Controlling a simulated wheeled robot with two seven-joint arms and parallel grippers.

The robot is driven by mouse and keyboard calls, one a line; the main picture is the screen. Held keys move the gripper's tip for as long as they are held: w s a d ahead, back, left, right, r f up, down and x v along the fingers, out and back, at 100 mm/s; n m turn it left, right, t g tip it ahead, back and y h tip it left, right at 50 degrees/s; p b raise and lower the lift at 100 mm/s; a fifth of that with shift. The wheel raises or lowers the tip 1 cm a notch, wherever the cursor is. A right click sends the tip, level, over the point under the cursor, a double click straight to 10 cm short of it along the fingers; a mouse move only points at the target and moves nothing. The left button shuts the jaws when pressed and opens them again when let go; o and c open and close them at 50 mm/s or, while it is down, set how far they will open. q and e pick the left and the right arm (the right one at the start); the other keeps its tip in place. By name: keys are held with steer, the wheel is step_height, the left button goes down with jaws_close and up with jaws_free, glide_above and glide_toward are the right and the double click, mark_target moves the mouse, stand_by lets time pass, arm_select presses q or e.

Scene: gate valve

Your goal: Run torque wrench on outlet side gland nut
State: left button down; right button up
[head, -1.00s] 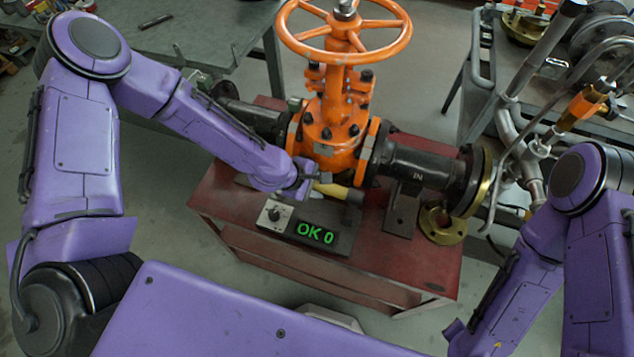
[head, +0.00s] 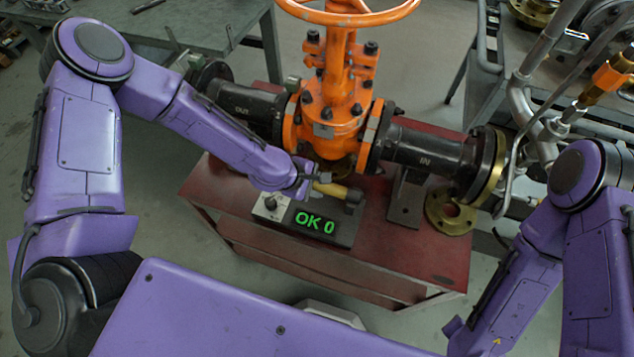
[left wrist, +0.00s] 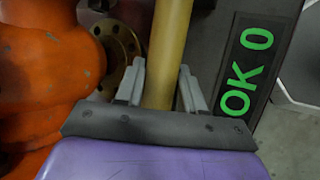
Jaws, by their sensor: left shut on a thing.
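My left gripper (head: 314,180) is shut on the yellow handle of a tool (head: 336,190) with a dark head at its right end. The handle (left wrist: 168,50) runs between the two grey fingers in the left wrist view; its far end is cut off there. The tool is just above or on a dark box. The orange gate valve (head: 335,125) stands behind it, with its left pipe (head: 243,110) marked OUT.
The dark box with a knob shows a green OK 0 display (head: 315,222), also in the left wrist view (left wrist: 247,72). The red stand (head: 440,262) carries box and valve. A brass flange (head: 452,213) lies at right. Grey benches (head: 215,40) stand behind.

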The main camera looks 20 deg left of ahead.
arm_select(q)
steer(key=shift+r, duration=0.1)
steer(key=c, duration=0.6)
jaws_free()
steer(key=shift+s, duration=0.1)
steer(key=p+v, duration=0.1)
steer(key=v, duration=0.9)
steer(key=shift+r, duration=0.2)
steer(key=shift+s+a, duration=0.1)
steer(key=shift+a, duration=0.05)
